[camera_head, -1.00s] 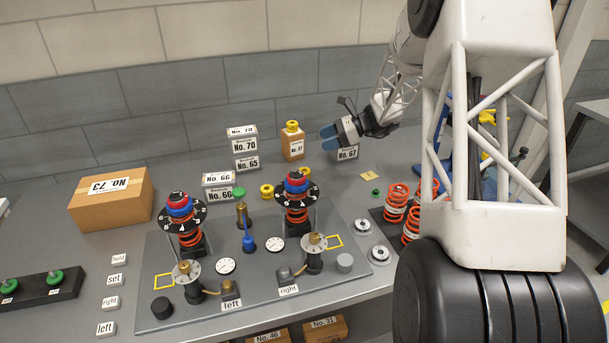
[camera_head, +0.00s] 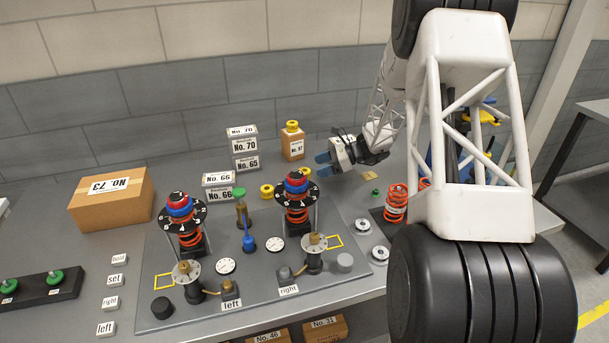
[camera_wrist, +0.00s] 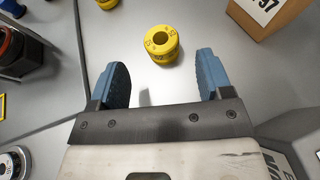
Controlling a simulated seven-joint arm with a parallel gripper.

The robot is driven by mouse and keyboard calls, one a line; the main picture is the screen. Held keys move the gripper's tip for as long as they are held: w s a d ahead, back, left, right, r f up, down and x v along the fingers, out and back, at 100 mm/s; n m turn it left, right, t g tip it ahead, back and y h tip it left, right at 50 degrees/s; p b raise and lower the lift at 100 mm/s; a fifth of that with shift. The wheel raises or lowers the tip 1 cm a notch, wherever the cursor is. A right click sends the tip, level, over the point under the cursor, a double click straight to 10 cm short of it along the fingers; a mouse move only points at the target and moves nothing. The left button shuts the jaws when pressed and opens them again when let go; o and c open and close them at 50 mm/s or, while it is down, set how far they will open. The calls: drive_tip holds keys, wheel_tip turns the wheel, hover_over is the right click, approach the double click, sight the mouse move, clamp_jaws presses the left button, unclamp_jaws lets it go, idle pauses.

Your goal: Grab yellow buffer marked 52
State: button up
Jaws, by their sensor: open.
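A yellow ring-shaped buffer (camera_wrist: 161,43) with a dark centre hole lies on the grey table in the wrist view. Dark marks show on its top, too small to read surely. It appears to be the yellow buffer (camera_head: 305,174) behind the right spring stand in the head view. My gripper (camera_wrist: 160,66) is open and empty, its blue fingers pointing toward this buffer, which lies just beyond the fingertips and between their lines. In the head view my gripper (camera_head: 322,162) is to its right. A second yellow buffer (camera_head: 267,191) lies farther left, cut off in the wrist view (camera_wrist: 107,3).
A cardboard box (camera_head: 292,147) with a yellow piece on top stands behind the buffer. White labelled boxes (camera_head: 245,155) stand left of it. The right spring stand (camera_head: 297,205) rises close in front. Orange springs (camera_head: 396,203) stand at right.

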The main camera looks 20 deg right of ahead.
sight(305, 170)
drive_tip(key=shift+w+a+f, duration=0.1)
drive_tip(key=shift+a+f, duration=0.1)
drive_tip(key=shift+a, duration=0.3)
drive_tip(key=shift+x, duration=2.65)
drive_tip(key=shift+w+r, duration=0.1)
drive_tip(key=c, duration=1)
drive_tip(key=shift+r, duration=0.15)
